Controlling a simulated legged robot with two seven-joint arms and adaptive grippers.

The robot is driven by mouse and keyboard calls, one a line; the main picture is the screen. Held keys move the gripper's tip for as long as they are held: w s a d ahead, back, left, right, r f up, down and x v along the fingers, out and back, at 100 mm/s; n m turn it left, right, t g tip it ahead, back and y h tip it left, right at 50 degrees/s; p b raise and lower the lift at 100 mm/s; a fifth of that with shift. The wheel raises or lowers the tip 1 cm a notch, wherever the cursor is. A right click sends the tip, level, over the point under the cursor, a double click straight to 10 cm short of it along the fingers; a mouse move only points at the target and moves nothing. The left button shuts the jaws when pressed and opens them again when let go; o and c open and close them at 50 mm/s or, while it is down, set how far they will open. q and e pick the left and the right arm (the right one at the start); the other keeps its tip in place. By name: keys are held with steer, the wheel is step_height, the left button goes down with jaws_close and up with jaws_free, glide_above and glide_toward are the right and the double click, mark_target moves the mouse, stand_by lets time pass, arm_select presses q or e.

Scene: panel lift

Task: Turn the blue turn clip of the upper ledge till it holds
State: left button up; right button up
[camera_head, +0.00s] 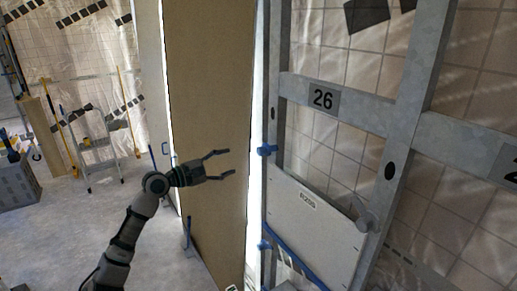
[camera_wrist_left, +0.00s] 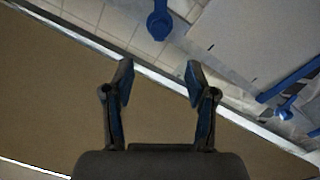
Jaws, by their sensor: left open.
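A blue turn clip (camera_head: 266,150) sits on the grey metal upright, just above the top left corner of a white panel (camera_head: 308,232). In the left wrist view, a blue clip (camera_wrist_left: 159,22) with a rounded head shows at the top, beyond my fingers. A second blue clip (camera_head: 264,245) is lower on the same upright, by a sloping blue ledge strip (camera_head: 295,262). My left gripper (camera_head: 231,164) is open and empty, left of the upper clip and apart from it, in front of a tan board. Its two fingers (camera_wrist_left: 160,85) also show spread in the wrist view.
The tall tan board (camera_head: 210,95) stands directly behind my left gripper. A grey rounded fitting (camera_head: 366,214) is at the panel's right edge. A ladder (camera_head: 98,150) stands far left; the floor before it is clear.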

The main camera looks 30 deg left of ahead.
mark_target(258, 153)
arm_select(q)
steer(key=p+x, duration=0.4)
steer(key=x, duration=0.8)
steer(key=shift+d+r, duration=0.2)
steer(key=shift+d, duration=0.05)
steer(key=shift+w+f, duration=0.1)
steer(key=shift+w, duration=0.3)
steer(key=shift+c, duration=0.3)
jaws_close()
